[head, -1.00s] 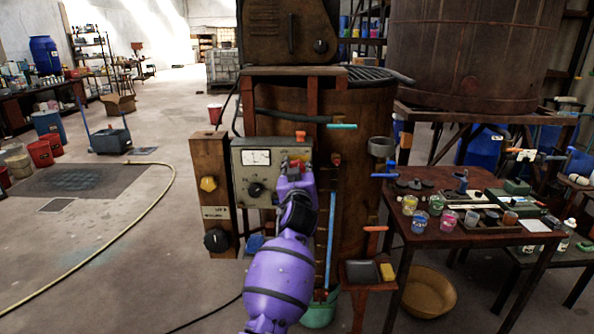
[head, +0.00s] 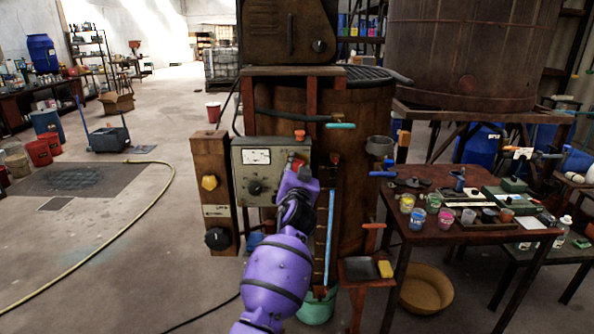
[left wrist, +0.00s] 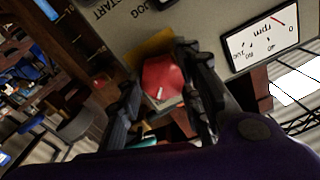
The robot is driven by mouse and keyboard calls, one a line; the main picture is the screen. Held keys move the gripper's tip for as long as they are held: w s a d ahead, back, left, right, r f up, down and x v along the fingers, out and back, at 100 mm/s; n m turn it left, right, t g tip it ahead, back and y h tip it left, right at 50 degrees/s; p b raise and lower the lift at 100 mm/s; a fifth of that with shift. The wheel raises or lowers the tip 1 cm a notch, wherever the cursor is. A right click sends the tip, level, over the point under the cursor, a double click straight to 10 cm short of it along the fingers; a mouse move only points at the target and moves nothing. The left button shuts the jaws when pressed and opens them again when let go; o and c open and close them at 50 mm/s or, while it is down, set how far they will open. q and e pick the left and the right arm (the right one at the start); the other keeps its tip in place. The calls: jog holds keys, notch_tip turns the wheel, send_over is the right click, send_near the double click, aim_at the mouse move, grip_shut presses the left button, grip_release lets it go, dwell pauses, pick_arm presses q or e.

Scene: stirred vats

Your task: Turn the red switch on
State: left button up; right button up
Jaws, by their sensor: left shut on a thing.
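The red switch (left wrist: 163,78) sits on a yellow plate on the grey control panel (head: 240,200). In the left wrist view it lies between the two dark fingers of my left gripper (left wrist: 165,92), which is shut on it. In the head view my purple left gripper (head: 293,172) is at the right side of the panel and hides most of the switch. My right gripper is in neither view.
The panel also bears an rpm meter (head: 257,157) and a black knob (head: 255,187). A rusty vat (head: 358,130) stands behind, and a cluttered table (head: 415,240) to the right.

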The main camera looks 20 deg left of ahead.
pick_arm(q)
jog(key=shift+d+r, duration=0.2)
jog(key=shift+r, duration=0.15)
jog(key=o, duration=1.1)
jog(key=shift+w, duration=0.15)
jog(key=shift+f, duration=0.2)
jog(key=v, duration=1.2)
jog(key=shift+r, duration=0.1)
